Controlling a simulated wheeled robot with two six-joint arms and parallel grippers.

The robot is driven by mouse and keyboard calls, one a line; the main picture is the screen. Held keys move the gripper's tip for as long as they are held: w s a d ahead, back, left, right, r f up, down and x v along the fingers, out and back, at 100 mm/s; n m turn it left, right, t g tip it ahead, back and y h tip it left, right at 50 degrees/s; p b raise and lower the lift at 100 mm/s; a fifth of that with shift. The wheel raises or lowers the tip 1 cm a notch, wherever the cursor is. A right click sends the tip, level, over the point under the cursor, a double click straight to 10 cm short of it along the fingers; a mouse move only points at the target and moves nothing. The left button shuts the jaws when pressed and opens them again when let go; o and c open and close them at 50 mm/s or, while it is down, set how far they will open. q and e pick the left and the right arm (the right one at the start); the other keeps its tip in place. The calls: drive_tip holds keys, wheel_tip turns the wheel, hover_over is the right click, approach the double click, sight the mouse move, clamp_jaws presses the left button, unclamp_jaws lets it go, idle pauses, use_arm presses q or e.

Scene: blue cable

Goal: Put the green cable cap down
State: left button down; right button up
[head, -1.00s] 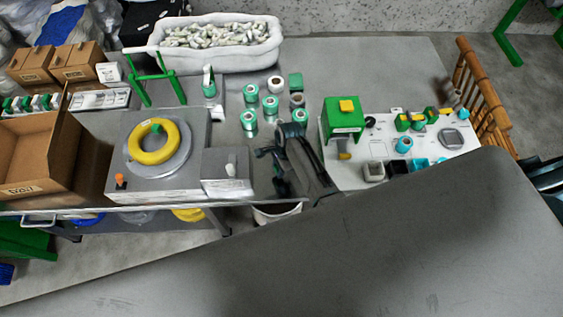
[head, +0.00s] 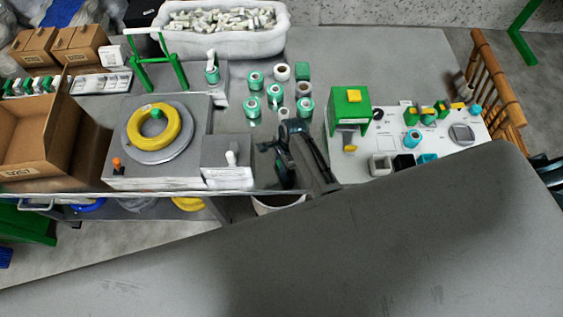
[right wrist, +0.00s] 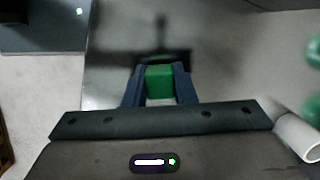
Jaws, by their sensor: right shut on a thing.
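My right gripper (head: 276,160) is over the front edge area of the grey worktable, between the grey box with the white peg and the white board. In the right wrist view, my right gripper (right wrist: 160,88) is shut on the green cable cap (right wrist: 160,80), a small green block between its two dark fingers. A grey surface with the gripper's dark shadow lies beyond the cap; I cannot tell whether the cap touches it. In the head view I cannot make out the cap at the gripper. My left gripper is not in view.
Several green-and-white spools (head: 254,106) stand just behind the gripper. A grey box with a white peg (head: 227,165) is to its left, and a white board (head: 461,152) with a green block (head: 349,108) to its right. A white bin (head: 222,40) stands at the back.

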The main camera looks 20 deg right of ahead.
drive_tip(key=shift+s+f, duration=0.25)
drive_tip(key=o, duration=0.9)
drive_tip(key=shift+f, duration=0.2)
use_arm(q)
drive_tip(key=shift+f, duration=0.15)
use_arm(e)
drive_tip(key=shift+o, duration=0.2)
drive_tip(key=shift+f, duration=0.1)
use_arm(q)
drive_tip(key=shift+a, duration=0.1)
use_arm(e)
drive_tip(key=shift+s, duration=0.15)
drive_tip(key=shift+r, duration=0.25)
use_arm(q)
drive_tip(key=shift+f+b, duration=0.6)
drive_tip(key=shift+b, duration=0.05)
use_arm(e)
wheel_tip(320, 180, up, 13)
drive_tip(key=w+d, duration=0.1)
drive_tip(key=d, duration=0.1)
drive_tip(key=shift+d, duration=0.25)
